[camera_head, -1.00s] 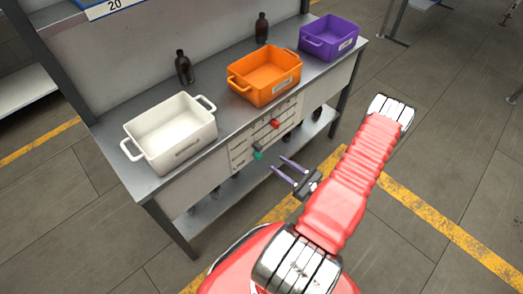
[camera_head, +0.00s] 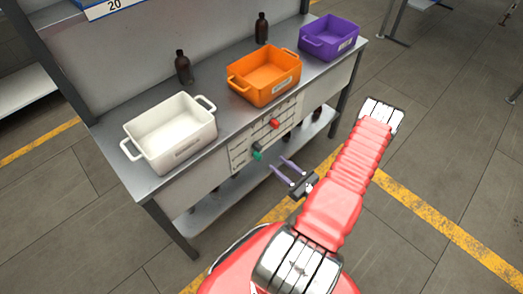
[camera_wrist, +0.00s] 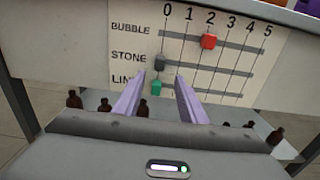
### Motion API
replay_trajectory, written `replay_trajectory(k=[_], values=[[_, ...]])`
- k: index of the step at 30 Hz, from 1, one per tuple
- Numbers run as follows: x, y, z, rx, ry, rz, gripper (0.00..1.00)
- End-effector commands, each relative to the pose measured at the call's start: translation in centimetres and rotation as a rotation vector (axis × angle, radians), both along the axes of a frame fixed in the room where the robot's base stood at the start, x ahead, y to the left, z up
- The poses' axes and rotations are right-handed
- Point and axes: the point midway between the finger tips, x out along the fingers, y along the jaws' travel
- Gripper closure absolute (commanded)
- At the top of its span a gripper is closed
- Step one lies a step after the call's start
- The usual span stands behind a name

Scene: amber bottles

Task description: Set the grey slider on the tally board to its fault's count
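The tally board (camera_wrist: 232,60) fills the upper wrist view, with rows BUBBLE, STONE and LINE (last word partly covered) and columns 0 to 5. The grey slider (camera_wrist: 160,62) sits at 0 on the STONE row. The red slider (camera_wrist: 208,41) is at 2 on the BUBBLE row. The green slider (camera_wrist: 156,88) is at 0 on the LINE row. My gripper (camera_wrist: 160,75) is open and empty, its two purple fingers pointing at the board either side of the grey and green sliders' column. In the head view my gripper (camera_head: 279,162) is in front of the board.
A white bin (camera_head: 170,135), an orange bin (camera_head: 264,75) and a purple bin (camera_head: 329,38) stand on the bench above the board. Two dark bottles stand behind them. Several bottles are on the lower shelf (camera_head: 215,215). The floor right of the bench is clear.

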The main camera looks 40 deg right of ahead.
Motion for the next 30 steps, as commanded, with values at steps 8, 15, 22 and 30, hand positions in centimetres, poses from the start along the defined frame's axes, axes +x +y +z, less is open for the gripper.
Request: replay_trajectory(k=[8,15,22,30], values=[[3.2,0.2,0.0,-0.002,-0.001,0.004,0.62],[5.9,0.3,0.0,-0.001,-0.001,0.003,0.62],[8.7,0.3,0.0,-0.001,-0.001,0.003,0.62],[10.9,0.3,0.0,-0.001,-0.001,0.000,0.62]])
